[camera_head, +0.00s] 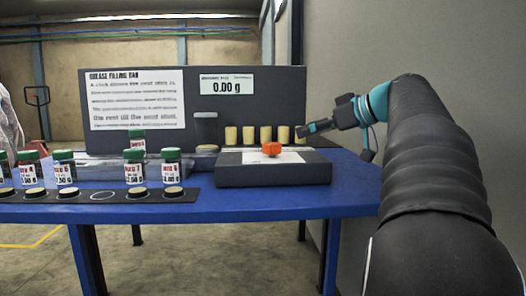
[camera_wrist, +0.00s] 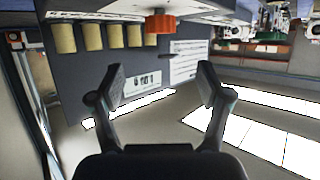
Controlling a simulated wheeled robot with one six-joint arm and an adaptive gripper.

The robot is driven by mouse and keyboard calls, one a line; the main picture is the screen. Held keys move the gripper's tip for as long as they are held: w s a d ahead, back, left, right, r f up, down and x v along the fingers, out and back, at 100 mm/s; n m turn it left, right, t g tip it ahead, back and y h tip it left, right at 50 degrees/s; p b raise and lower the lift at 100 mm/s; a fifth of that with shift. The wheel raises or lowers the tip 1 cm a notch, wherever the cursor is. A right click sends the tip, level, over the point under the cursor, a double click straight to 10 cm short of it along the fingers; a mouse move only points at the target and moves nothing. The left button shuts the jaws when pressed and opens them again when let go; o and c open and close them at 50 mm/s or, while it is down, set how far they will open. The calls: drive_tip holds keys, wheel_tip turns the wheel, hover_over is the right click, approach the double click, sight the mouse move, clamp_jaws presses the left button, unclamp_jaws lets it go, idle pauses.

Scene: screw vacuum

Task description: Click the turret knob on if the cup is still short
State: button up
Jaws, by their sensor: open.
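The orange turret knob (camera_head: 271,149) sits on top of a low dark box (camera_head: 240,175) on the blue table. It also shows at the top of the wrist view (camera_wrist: 160,23). My gripper (camera_head: 305,131) is right of the knob and slightly higher, apart from it. In the wrist view my gripper's two fingers (camera_wrist: 160,82) are spread, with nothing between them. The display (camera_head: 227,86) reads 0.00 g. I cannot tell which container is the cup.
Several pale yellow cylinders (camera_head: 248,134) stand behind the box. Green-lidded jars (camera_head: 171,168) stand left, by a dark strip (camera_head: 120,196) with tan discs and an empty white circle. An upright panel (camera_head: 190,110) with a printed sheet (camera_head: 135,99) backs the blue table (camera_head: 270,206).

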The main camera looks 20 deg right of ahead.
sight(274, 144)
drive_tip(key=x, duration=1.3)
drive_tip(key=shift+w+a+f+b, duration=0.15)
drive_tip(key=shift+w+f+b, duration=0.05)
drive_tip(key=shift+b, duration=0.15)
drive_tip(key=c, duration=1.2)
